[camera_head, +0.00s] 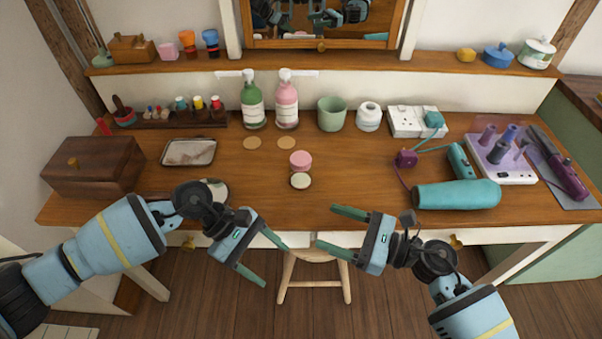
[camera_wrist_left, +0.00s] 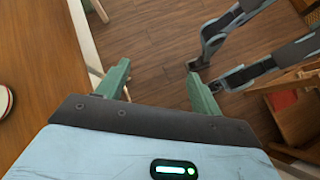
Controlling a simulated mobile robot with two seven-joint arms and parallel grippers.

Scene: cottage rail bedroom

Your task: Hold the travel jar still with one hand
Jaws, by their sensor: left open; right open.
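A small round jar with a pink top (camera_head: 300,159) stands on the middle of the wooden desk (camera_head: 240,185). A round cream-topped piece (camera_head: 300,181) sits just in front of it. I cannot tell for sure which of these is the travel jar. My left gripper (camera_head: 273,264) is open and empty, beyond the desk's front edge, in front and left of both. In the left wrist view its fingers (camera_wrist_left: 158,76) have only floor between them. My right gripper (camera_head: 326,227) is open and empty near the front edge, to their right. Neither gripper touches them.
Two cork coasters (camera_head: 268,143) lie behind the jar, before green (camera_head: 253,105) and pink (camera_head: 286,105) bottles. A wooden box (camera_head: 93,165) stands left. A stool (camera_head: 314,270) is below. Desk around the jar is clear.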

